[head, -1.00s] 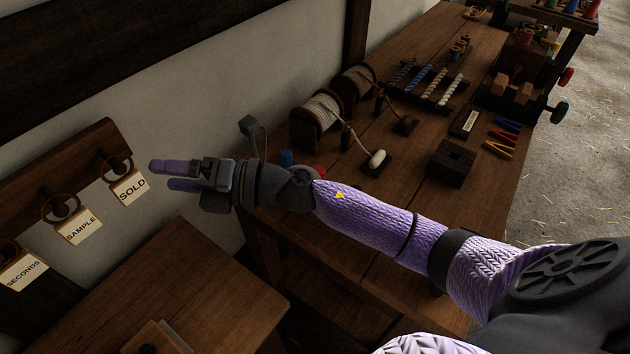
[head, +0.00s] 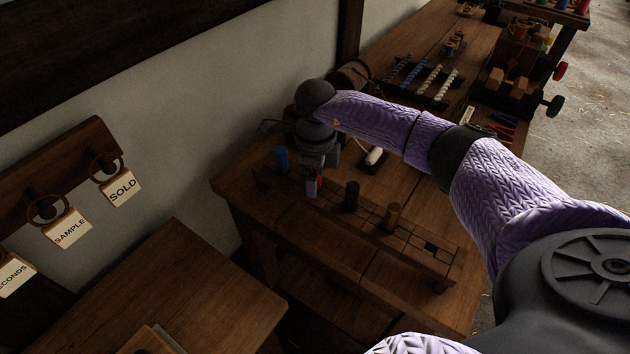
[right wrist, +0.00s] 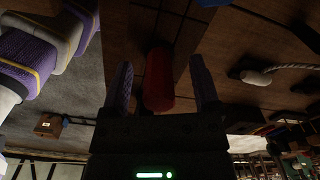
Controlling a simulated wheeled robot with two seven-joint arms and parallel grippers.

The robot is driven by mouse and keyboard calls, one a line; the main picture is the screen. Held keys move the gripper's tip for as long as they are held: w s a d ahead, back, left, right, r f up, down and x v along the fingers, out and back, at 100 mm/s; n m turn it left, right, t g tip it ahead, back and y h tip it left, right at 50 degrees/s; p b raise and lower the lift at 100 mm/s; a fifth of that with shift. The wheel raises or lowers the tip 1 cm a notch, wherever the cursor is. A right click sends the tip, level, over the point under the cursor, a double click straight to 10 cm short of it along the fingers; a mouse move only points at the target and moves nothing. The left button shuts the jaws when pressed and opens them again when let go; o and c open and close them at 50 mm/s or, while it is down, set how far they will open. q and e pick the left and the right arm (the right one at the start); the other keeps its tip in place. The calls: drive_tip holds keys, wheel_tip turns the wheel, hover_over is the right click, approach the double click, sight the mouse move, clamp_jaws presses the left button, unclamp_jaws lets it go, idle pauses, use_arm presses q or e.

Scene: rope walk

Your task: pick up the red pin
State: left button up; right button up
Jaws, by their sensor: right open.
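The red pin (right wrist: 158,80) shows in the right wrist view between the two fingers of my right gripper (right wrist: 160,88). There is a gap between the pin and each finger. In the head view only a sliver of the red pin (head: 319,181) shows behind the fingers. My right gripper (head: 314,186) points down over the rack (head: 412,250) there, and it is open. My left gripper is not in view.
In the rack area a blue pin (head: 282,160) stands to the left of my gripper; a black pin (head: 351,196) and an orange-brown pin (head: 393,217) stand to its right. A rope with a pale end (head: 374,157) lies behind. Tags (head: 122,188) hang on the wall at the left.

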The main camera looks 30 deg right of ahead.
clamp_jaws()
idle(0.3)
wheel_tip(320, 180, up, 10)
drive_tip(key=shift+r+p, duration=0.1)
drive_tip(key=shift+p, duration=1)
